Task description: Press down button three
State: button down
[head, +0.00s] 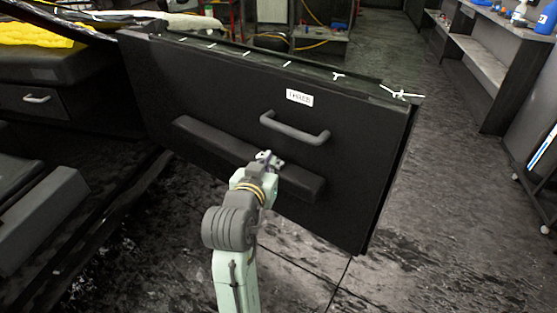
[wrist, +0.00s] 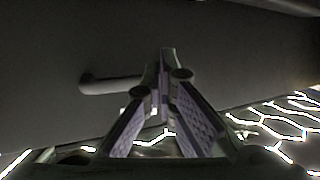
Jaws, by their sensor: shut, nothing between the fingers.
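A dark door-like panel (head: 215,95) stands tilted across the head view. A white label (head: 299,97) that seems to read "THREE" is on its upper part, above a grey pull handle (head: 295,130). A long dark armrest ledge (head: 205,137) runs below the handle. My gripper (head: 270,156) is in front of the panel, just below the handle and over the ledge. I cannot tell whether it touches. In the wrist view my gripper's fingertips (wrist: 167,52) meet, empty, with the handle (wrist: 108,84) to their left. I cannot make out a separate button.
At the left are a dark cabinet with a handled drawer (head: 37,98) and a yellow cloth (head: 35,35) on top. A shelf unit with bottles (head: 520,14) stands at the back right. The dark floor (head: 440,180) right of the panel is clear.

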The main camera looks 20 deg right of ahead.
jog(key=p, duration=0.2)
send_over(278, 164)
jog(key=s, duration=0.2)
jog(key=shift+s+a+f, duration=0.1)
jog(key=shift+a+f, duration=0.1)
jog(key=shift+f, duration=0.35)
jog(key=shift+s+a+f, duration=0.1)
jog(key=shift+a+f, duration=0.05)
jog(key=shift+f, duration=0.35)
jog(key=f, duration=0.2)
jog(key=shift+w+d+f, duration=0.15)
jog(key=shift+w+f, duration=0.15)
jog(key=shift+f, duration=0.9)
